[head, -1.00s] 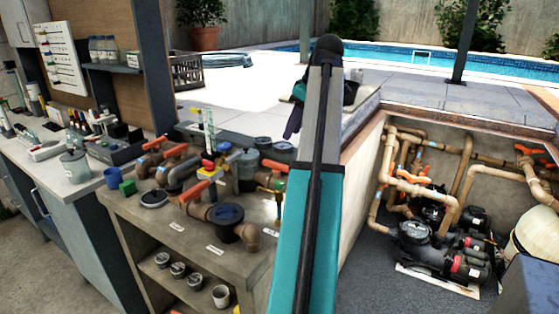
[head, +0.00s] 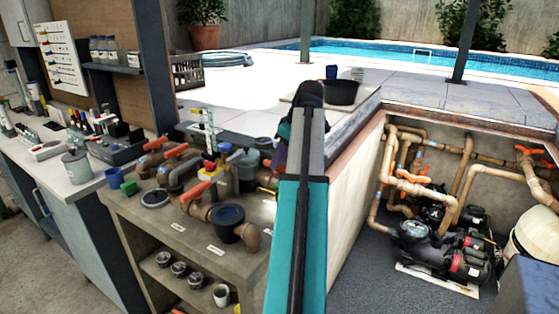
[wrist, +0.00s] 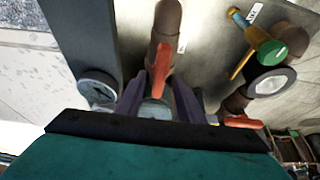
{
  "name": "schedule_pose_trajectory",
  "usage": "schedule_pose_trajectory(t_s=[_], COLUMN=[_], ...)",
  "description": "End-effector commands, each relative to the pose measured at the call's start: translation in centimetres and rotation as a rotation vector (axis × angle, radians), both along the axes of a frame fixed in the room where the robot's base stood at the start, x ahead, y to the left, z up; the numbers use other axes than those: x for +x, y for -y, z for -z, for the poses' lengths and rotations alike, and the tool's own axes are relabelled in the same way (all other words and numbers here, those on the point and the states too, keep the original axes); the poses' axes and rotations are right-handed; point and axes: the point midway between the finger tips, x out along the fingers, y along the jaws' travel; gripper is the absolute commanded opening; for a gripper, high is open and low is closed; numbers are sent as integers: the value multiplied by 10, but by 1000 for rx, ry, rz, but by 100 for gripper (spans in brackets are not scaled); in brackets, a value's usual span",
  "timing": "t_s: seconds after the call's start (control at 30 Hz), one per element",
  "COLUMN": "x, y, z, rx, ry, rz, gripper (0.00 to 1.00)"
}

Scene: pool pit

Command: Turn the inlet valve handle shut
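Several orange-red valve handles sit on the brown pipework of the bench; one lies near the front (head: 200,190) and one farther back (head: 155,143). I cannot read which label names the inlet valve. In the wrist view an orange handle (wrist: 161,68) lies along a brown pipe, just beyond and between my fingertips. A second orange handle (wrist: 243,122) shows to the right, partly hidden by my gripper. My gripper (wrist: 160,97) is open, its two purple fingers apart with nothing clearly held. In the head view my arm hides most of the gripper and the valves behind it.
A green-topped valve with a yellow lever (wrist: 270,50) and a dark round-rimmed fitting (wrist: 272,83) are to the right. A pressure gauge (wrist: 98,90) is left of the fingers. The bench (head: 150,225) borders a sunken pump pit (head: 365,250) on the right.

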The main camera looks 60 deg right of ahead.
Motion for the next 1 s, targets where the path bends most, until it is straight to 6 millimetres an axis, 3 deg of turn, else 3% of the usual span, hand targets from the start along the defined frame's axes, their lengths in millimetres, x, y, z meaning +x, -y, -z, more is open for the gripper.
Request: schedule_pose_trajectory(t_s=[0.47,0.7,1.0], x=[3,3,2], y=[0,0,-1], z=[9,9,8], rx=[-1,-1,1], ry=[0,0,-1], rz=[1,1,19], gripper=[34,0,0])
